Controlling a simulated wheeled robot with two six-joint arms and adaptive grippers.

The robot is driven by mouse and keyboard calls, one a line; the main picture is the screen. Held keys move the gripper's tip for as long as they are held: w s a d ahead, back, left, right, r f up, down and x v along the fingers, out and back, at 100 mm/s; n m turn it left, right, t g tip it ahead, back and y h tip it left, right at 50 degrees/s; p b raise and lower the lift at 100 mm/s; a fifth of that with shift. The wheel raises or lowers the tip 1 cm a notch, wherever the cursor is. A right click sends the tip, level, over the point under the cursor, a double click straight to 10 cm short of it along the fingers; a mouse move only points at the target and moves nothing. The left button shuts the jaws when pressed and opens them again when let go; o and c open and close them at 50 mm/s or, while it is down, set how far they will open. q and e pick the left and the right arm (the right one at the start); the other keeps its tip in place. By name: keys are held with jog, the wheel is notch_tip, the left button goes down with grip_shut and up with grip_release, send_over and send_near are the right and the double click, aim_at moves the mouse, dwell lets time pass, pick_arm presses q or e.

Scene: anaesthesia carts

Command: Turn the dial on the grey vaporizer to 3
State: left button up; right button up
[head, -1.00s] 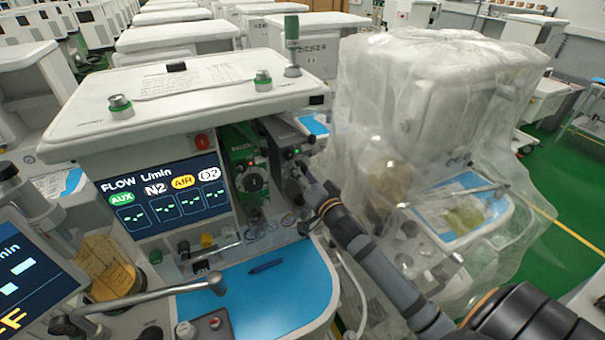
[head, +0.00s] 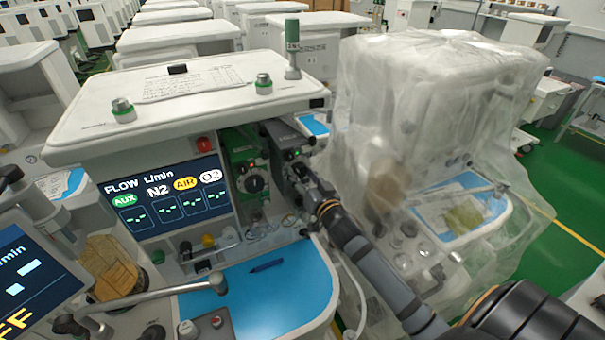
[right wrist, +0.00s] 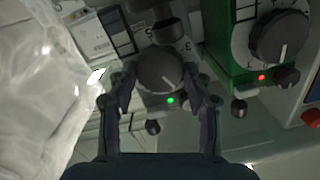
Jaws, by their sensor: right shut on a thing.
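The grey vaporizer (head: 284,134) sits at the right end of the cart's front, beside a green one. My right gripper (head: 301,173) is at its dark dial. In the right wrist view, the fingers of the gripper (right wrist: 160,86) stand on both sides of the round dial (right wrist: 158,68) and grip it. A pale pointer line on the dial points down and slightly right in that view. Part of the printed scale shows above and right of the dial; I cannot read the setting surely. A green light glows just below the dial. My left gripper is not in view.
The green vaporizer (head: 238,150) with its own dial (right wrist: 280,38) is close beside. A plastic-draped cart (head: 440,110) stands just right of my right arm. A blue work surface (head: 275,290) with a pen lies below. The flow screen (head: 165,195) is left.

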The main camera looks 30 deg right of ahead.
jog(key=n, duration=0.3)
jog(key=shift+a+r+n+p, duration=0.1)
jog(key=shift+r+n+p, duration=0.05)
jog(key=shift+n+p, duration=0.2)
jog(key=n, duration=0.3)
jog(key=shift+h+p, duration=0.3)
jog(key=shift+p, duration=0.05)
jog(key=n, duration=0.3)
jog(key=shift+a+n+p, duration=0.1)
jog(key=shift+n+p, duration=0.2)
jog(key=shift+n, duration=0.05)
jog(key=shift+n+h, duration=0.4)
jog(key=shift+n, duration=1.4)
jog(key=o, duration=0.9)
jog(key=shift+f, duration=0.2)
